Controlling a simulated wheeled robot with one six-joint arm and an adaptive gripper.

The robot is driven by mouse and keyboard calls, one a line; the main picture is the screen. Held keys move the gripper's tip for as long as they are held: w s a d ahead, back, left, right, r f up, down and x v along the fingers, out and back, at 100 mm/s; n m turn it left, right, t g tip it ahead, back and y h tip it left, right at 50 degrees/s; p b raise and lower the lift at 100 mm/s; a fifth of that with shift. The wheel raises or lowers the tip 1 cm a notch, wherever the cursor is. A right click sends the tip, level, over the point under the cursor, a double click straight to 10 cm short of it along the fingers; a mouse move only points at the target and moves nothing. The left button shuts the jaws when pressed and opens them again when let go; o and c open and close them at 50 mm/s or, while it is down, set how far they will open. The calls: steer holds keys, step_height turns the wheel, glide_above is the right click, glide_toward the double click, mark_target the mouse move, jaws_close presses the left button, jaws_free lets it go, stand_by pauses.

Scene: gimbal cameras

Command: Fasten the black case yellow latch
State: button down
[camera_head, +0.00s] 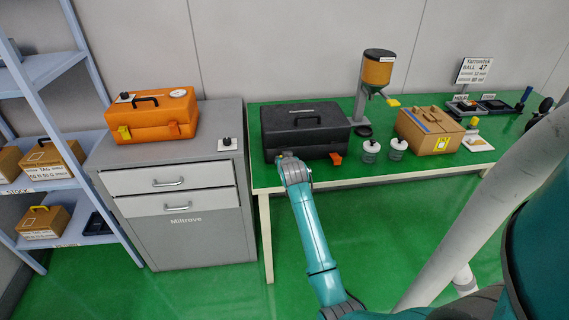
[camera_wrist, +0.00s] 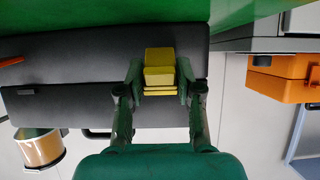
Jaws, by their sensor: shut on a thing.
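The black case (camera_head: 305,118) sits closed on the green table, its handle on top. My gripper (camera_head: 287,158) is at the left part of its front face and hides the yellow latch there in the head view. In the wrist view, which is upside down, the yellow latch (camera_wrist: 159,60) lies between the fingers of my gripper (camera_wrist: 159,82), which are shut on its sides. Whether the latch is fastened cannot be told. An orange latch (camera_head: 336,158) is at the right of the case front, and its edge shows in the wrist view (camera_wrist: 10,61).
On the green table (camera_head: 378,172), two small jars (camera_head: 370,151), an amber dispenser (camera_head: 378,70) and a cardboard box (camera_head: 430,130) stand right of the case. A grey drawer cabinet (camera_head: 190,225) with an orange case (camera_head: 155,118) stands to the left.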

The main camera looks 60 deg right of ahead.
steer(key=r+g+y, duration=0.1)
steer(key=w+d+g+y, duration=0.1)
steer(key=shift+r+y, duration=0.3)
steer(key=shift+r, duration=0.05)
steer(key=shift+w+d+r+g+y, duration=0.15)
steer(key=shift+d+g+y, duration=0.05)
steer(key=shift+g+y, duration=0.4)
steer(key=shift+w+d+r+g+y, duration=0.1)
steer(key=shift+d+r+g+y, duration=0.05)
steer(key=shift+g+y, duration=0.4)
steer(key=c, duration=0.9)
jaws_free()
steer(key=v, duration=1.2)
steer(key=shift+d, duration=0.15)
